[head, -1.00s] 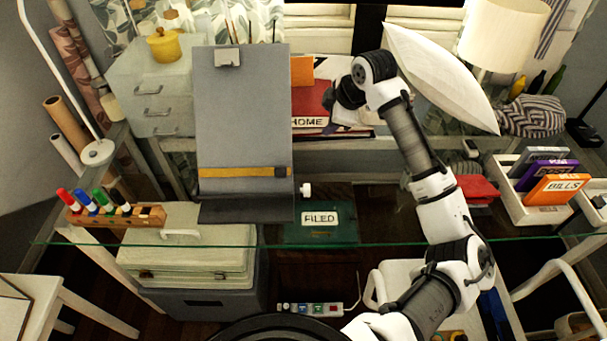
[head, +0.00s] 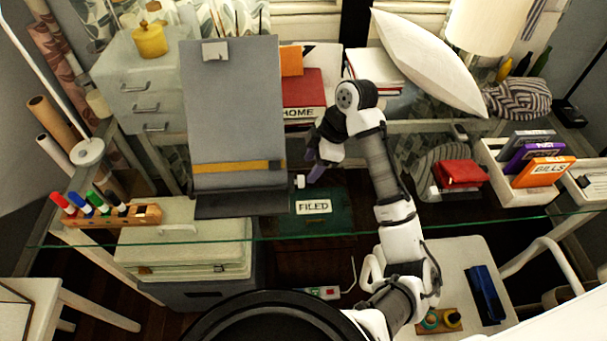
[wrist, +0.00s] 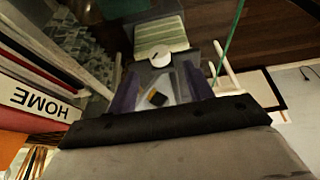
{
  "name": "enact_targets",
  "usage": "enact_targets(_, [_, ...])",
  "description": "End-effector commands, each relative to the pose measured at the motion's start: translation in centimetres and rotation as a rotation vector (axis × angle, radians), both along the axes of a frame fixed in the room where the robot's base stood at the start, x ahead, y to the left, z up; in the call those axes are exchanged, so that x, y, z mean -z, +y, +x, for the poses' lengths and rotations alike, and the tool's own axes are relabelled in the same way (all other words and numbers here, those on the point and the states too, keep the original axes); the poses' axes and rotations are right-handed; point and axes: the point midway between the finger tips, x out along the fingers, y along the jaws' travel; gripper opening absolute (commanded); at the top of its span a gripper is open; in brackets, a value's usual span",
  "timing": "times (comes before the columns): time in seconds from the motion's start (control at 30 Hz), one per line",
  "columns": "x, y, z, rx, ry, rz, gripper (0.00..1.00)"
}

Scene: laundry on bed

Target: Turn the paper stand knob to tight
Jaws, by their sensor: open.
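The grey paper stand (head: 232,105) stands upright on the glass desk, with a yellow band across it. Its small white knob (head: 299,181) sticks out from the lower right side. In the wrist view the knob (wrist: 160,57) shows its round face with a dark mark, just beyond the fingertips. My gripper (head: 313,174) is open and empty, close to the right of the knob. Its two purple fingers show in the wrist view (wrist: 161,77), spread apart, with the knob lined up roughly between their tips. I cannot tell any contact.
The red HOME book (head: 303,95) lies behind my gripper. A green FILED box (head: 340,210) shows below the glass. A marker rack (head: 110,216) is at the left.

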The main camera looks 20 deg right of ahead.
Motion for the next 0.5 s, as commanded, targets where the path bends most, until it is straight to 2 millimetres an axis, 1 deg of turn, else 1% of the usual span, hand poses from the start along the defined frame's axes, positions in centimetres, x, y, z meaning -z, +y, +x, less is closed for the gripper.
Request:
enact_targets(0.03, [0.8, 0.5, 0.0, -0.001, 0.002, 0.005, 0.52])
enact_targets(0.1, [1.9, 0.9, 0.1, -0.001, 0.001, 0.005, 0.52])
enact_targets(0.23, [3.6, 1.6, 0.3, 0.001, 0.001, 0.003, 0.52])
enact_targets(0.4, [5.0, 2.1, 0.4, 0.001, 0.0, 0.002, 0.52])
enact_targets(0.5, [5.4, 2.2, 0.4, 0.0, -0.001, 0.001, 0.52])
